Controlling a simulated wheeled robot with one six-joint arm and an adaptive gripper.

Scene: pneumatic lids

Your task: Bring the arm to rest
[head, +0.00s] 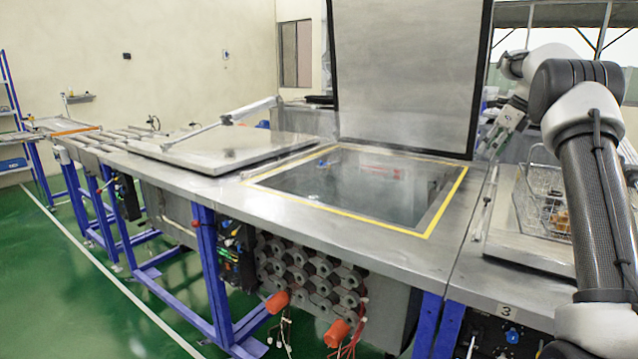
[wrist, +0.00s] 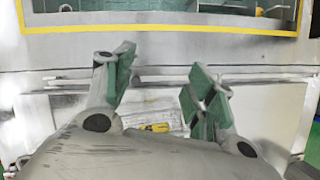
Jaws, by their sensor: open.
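My arm (head: 595,200) rises at the right of the head view and bends back over the benches. My gripper (wrist: 157,82) is open in the wrist view, its two green-padded fingers apart with nothing between them. In the head view the gripper end is small and partly hidden by the arm, near the raised lid's right edge. I cannot tell its exact height above the surface.
A raised steel lid (head: 405,70) stands upright behind a tank opening with a yellow border (head: 335,215). A closed lid (head: 225,148) lies to the left. A wire basket (head: 540,205) sits on the right bench, close to my arm. Green floor (head: 60,290) is clear at left.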

